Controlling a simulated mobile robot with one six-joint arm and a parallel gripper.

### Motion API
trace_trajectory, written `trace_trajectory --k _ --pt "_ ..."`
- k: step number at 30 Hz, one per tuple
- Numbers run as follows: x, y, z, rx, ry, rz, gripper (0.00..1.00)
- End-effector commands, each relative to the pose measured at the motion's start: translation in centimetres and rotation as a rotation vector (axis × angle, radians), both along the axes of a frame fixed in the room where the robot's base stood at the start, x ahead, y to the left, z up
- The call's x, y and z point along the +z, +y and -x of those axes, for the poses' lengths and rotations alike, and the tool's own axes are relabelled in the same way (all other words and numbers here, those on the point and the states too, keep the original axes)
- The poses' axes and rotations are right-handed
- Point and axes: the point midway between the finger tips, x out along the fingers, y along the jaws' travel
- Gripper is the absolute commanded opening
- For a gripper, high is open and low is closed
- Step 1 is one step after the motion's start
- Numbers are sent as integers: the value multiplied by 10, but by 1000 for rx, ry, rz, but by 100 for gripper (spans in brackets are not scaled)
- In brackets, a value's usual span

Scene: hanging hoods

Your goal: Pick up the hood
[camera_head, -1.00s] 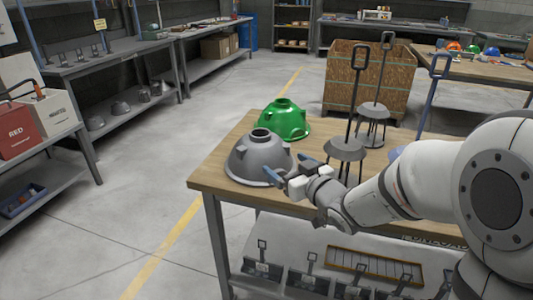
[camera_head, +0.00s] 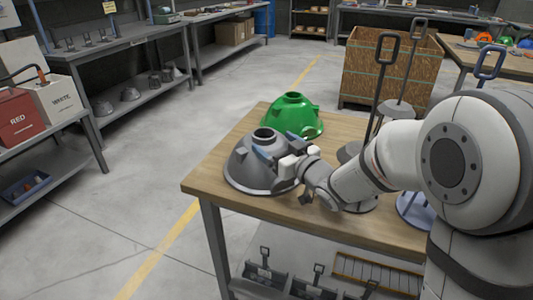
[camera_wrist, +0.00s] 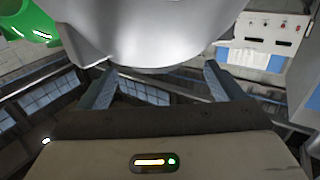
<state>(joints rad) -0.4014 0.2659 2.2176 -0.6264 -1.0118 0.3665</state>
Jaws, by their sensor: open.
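A grey bell-shaped hood (camera_head: 248,170) stands on the near left part of the wooden table (camera_head: 215,191). A green hood (camera_head: 291,117) stands behind it. My gripper (camera_head: 279,146) is at the right side of the grey hood, its blue fingers apart and near the hood's upper part. In the wrist view the grey hood (camera_wrist: 150,30) fills the top middle, beyond the open fingers (camera_wrist: 157,82), with nothing held between them. Whether a finger touches the hood cannot be told. The green hood (camera_wrist: 30,22) shows at the wrist view's upper left corner.
Long-handled stands (camera_head: 384,80) rise from the table's right side, partly behind my arm. A wooden crate (camera_head: 390,75) is behind the table. A shelf on the left holds a red box (camera_head: 17,117) and a white box (camera_head: 58,99). The floor left of the table is clear.

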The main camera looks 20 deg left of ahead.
Motion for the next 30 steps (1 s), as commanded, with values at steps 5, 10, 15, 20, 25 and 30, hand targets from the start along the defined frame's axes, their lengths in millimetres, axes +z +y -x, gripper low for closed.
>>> trace_trajectory --k 5,10,15,20,25,30 --pt "-2 18 -20 -5 0 0 88" --pt "-2 24 -27 -11 1 1 88" --pt "-1 23 -28 -13 1 1 88" --pt "-1 23 -28 -13 1 1 76" --pt "-1 22 -28 -14 1 1 62" --pt "-2 22 -28 -14 1 1 48"
